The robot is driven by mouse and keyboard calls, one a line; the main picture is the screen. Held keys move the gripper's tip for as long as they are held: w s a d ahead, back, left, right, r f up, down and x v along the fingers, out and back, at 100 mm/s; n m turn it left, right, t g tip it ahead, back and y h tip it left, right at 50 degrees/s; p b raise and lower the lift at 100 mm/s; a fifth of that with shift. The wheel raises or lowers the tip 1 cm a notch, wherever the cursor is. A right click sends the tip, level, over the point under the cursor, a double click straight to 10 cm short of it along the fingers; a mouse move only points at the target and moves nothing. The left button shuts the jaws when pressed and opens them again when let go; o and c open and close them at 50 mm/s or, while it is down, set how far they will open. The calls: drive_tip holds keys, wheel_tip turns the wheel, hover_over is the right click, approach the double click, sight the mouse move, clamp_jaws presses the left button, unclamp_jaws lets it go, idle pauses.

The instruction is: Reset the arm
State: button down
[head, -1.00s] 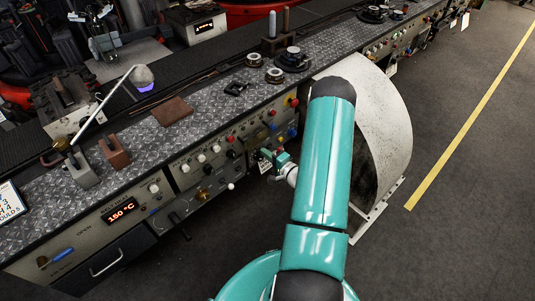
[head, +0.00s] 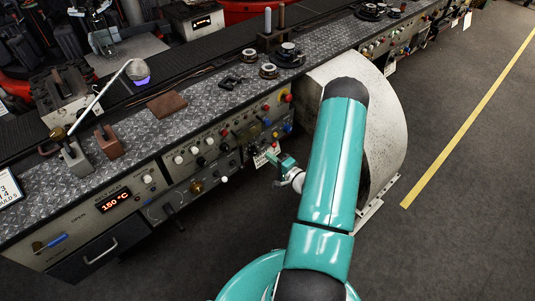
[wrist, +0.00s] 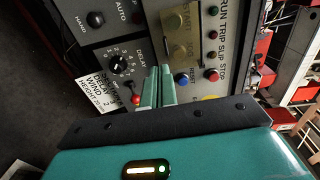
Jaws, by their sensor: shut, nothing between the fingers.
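My teal arm reaches forward from the bottom of the head view. My gripper (head: 276,159) is small there, in front of the control panel on the machine's front face. In the wrist view my gripper (wrist: 157,86) shows its two teal fingers pressed together, with nothing between them. The fingers point at the control panel (wrist: 145,40). A black delay dial (wrist: 121,64) and a red-tipped switch (wrist: 135,99) are left of the fingers. A blue button (wrist: 182,78) and a red button (wrist: 211,75) are right of them. Whether the fingertips touch the panel I cannot tell.
A curved pale metal guard (head: 385,130) stands right beside my arm. The long bench (head: 195,125) carries a brown block (head: 166,104), a lever and several round parts. A white label (wrist: 97,93) hangs by the panel. Open floor (head: 440,230) lies to the right.

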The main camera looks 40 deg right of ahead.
drive_tip(key=s, duration=0.6)
drive_tip(key=shift+s, duration=0.15)
drive_tip(key=w+r+n+g+h, duration=0.2)
drive_tip(key=w+r+n+g, duration=0.2)
drive_tip(key=w+r+n, duration=0.5)
drive_tip(key=w+a+r+n+g+h, duration=0.1)
drive_tip(key=a+r, duration=0.2)
drive_tip(key=r, duration=0.5)
drive_tip(key=w+a+r+g+h, duration=0.1)
drive_tip(key=a+r+g, duration=0.1)
drive_tip(key=r, duration=0.5)
drive_tip(key=s+a+r+n+g+y, duration=0.1)
drive_tip(key=s+a+r+n, duration=0.1)
drive_tip(key=s+a+r, duration=0.3)
drive_tip(key=s+a+r+n+g+y, duration=0.1)
drive_tip(key=s+a+r+n+g, duration=0.1)
drive_tip(key=s+a+r, duration=0.3)
drive_tip(key=s+a+r+n+g+y, duration=0.1)
drive_tip(key=s+a+r+n, duration=0.2)
drive_tip(key=s+a, duration=0.8)
drive_tip(key=a+r, duration=0.2)
drive_tip(key=a, duration=0.1)
drive_tip(key=shift+s+a+n, duration=0.3)
